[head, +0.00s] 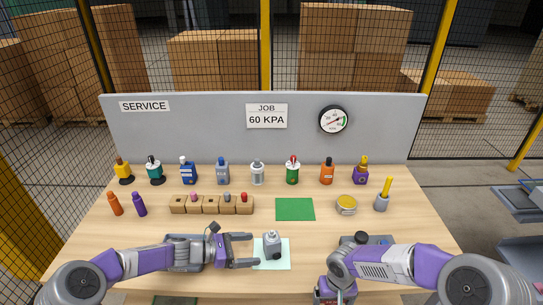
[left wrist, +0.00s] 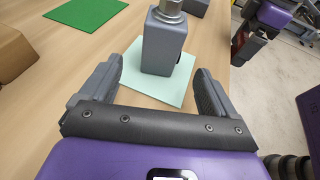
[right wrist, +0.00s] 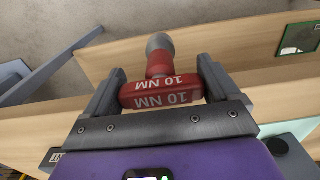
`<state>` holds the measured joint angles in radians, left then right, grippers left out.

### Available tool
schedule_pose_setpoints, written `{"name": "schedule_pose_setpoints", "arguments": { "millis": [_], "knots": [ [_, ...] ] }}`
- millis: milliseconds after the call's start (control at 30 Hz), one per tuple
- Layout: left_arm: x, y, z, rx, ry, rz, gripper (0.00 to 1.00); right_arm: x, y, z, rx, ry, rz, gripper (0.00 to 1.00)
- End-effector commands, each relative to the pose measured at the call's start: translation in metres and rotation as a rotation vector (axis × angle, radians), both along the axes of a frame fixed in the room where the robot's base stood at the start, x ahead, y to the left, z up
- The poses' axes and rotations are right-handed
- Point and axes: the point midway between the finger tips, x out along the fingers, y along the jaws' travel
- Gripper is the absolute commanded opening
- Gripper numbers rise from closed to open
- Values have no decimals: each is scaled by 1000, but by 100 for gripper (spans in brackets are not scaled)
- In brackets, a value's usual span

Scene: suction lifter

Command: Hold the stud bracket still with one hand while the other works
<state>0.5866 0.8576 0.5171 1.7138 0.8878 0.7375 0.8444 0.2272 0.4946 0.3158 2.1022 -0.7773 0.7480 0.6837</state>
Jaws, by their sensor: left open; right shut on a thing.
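The stud bracket (head: 272,246) is a grey block with a metal stud on top. It stands upright on a pale green mat (head: 284,262). In the left wrist view the bracket (left wrist: 162,48) stands ahead, between the directions of the two fingers. My left gripper (head: 254,250) is open just left of the bracket, with no clear contact. My right gripper (right wrist: 155,85) is shut on a red tool (right wrist: 160,93) marked 10 NM, with a grey round end. In the head view the right gripper is low at the front edge and the tool is hidden.
Several bottles line the back, with a wooden block rack (head: 212,205), a green mat (head: 295,209), a yellow-topped tin (head: 346,205) and a grey cup (head: 381,204) in front. A gauge (head: 335,120) hangs on the grey panel. Trays lie partly behind my arms.

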Motion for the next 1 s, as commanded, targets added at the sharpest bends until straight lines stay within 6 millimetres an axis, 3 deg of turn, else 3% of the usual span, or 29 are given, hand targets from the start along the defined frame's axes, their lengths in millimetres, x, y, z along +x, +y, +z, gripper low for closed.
{"name": "schedule_pose_setpoints", "arguments": {
  "millis": [167, 233, 567, 1000],
  "knots": [
    [0, 0, 0, 0, 0, 0, 90, 0, 0, 0, 0, -1, 0, 22],
    [0, 0, 0, 0, 0, 0, 100, 0, 0, 0, 0, -1, 0, 22],
    [-1, 7, 2, 1, -1, 3, 100, 0, 0, 0, 0, -1, 0, 22],
    [-25, 85, 27, 4, -1, 4, 100, 0, 0, 0, 0, -1, 0, 22]
  ]
}}
